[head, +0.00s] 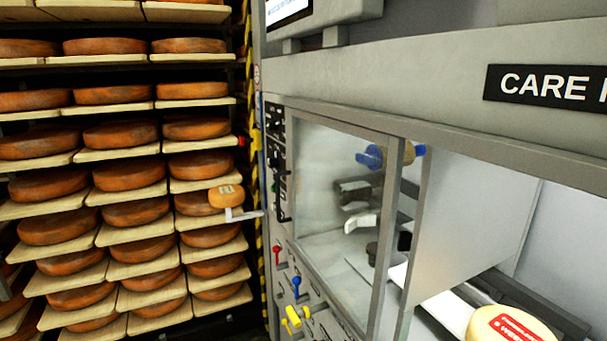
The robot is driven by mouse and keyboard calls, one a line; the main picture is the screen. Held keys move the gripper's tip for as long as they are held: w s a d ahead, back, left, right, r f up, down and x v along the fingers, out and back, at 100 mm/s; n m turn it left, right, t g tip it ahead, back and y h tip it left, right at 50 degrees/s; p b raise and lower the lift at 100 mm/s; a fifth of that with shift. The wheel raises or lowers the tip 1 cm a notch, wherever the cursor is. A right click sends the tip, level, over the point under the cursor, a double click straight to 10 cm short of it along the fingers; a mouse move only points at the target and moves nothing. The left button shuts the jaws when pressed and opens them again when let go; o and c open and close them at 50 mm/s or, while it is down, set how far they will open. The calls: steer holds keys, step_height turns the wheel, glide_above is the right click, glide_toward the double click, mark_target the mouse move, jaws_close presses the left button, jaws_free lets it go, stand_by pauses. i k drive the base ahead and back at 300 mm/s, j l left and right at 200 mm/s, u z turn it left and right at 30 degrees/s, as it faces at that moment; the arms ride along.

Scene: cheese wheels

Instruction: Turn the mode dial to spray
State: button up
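The grey machine (350,78) with the "CARE" sign (545,87) fills the right side in the head view. Its narrow control panel is seen at a steep angle along the left edge. On it are a red lever (277,253), a blue lever (296,285), a yellow handle (295,317) and small dark controls higher up. I cannot tell which control, if any, is the mode dial, and no "spray" label is readable. My gripper cannot be made out in this view.
Shelves of orange cheese wheels (130,175) on boards fill the left. One small wheel (226,196) sits on a bracket sticking out near the panel. Behind the glass window (325,170) are a blue part (370,157) and dark fittings. A red-labelled wheel (490,325) lies lower right.

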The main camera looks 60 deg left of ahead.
mark_target(271, 125)
steer(key=u, duration=1.95)
